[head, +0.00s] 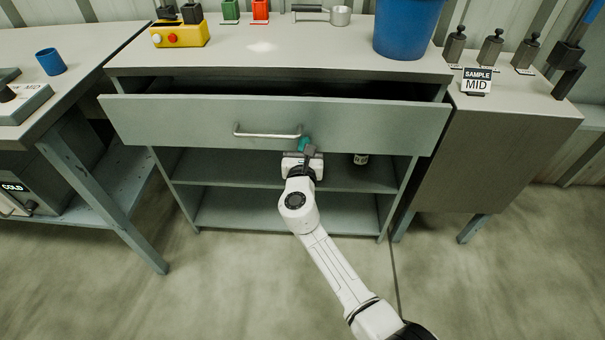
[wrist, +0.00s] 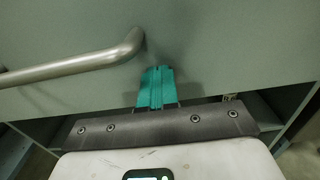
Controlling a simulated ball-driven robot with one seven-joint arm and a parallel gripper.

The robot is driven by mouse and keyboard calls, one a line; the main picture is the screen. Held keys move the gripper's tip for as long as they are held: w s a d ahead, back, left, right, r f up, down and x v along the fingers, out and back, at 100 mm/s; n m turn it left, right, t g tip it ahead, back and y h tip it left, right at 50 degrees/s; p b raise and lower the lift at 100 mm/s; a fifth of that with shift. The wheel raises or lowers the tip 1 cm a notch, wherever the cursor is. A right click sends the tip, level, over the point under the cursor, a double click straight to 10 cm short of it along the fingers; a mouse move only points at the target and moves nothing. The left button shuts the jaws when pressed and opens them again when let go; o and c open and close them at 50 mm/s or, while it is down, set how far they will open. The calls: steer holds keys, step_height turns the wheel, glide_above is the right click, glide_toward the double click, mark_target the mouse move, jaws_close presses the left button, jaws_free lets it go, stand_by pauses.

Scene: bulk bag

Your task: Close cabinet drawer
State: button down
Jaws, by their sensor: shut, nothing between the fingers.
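The cabinet drawer (head: 200,118) is a wide grey-green front that stands out from the cabinet (head: 250,72), with a dark gap showing above it. Its silver bar handle (head: 267,134) is left of the front's middle, and it also shows in the wrist view (wrist: 75,68). My gripper (head: 304,144) is at the lower part of the drawer front, just right of the handle's right end. In the wrist view its teal fingers (wrist: 156,88) are together and point at the drawer front (wrist: 225,45). I cannot tell whether the fingertips touch it.
Open shelves (head: 235,168) lie below the drawer, with a small jar (head: 361,158) on the upper one. A blue bucket (head: 408,28) and a yellow button box (head: 180,34) stand on top. A side cabinet (head: 500,150) is at right, a workbench (head: 85,170) at left. The floor in front is clear.

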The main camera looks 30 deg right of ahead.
mark_target(307, 114)
steer(key=b+x, duration=0.2)
steer(key=x, duration=0.3)
steer(key=b+x, duration=0.3)
steer(key=x, duration=0.2)
steer(key=shift+f, duration=0.2)
steer(key=shift+w+d+r+b, duration=0.15)
steer(key=shift+w+d+b, duration=0.05)
steer(key=shift+w+b, duration=0.1)
steer(key=shift+w+r, duration=0.1)
steer(key=shift+r, duration=0.15)
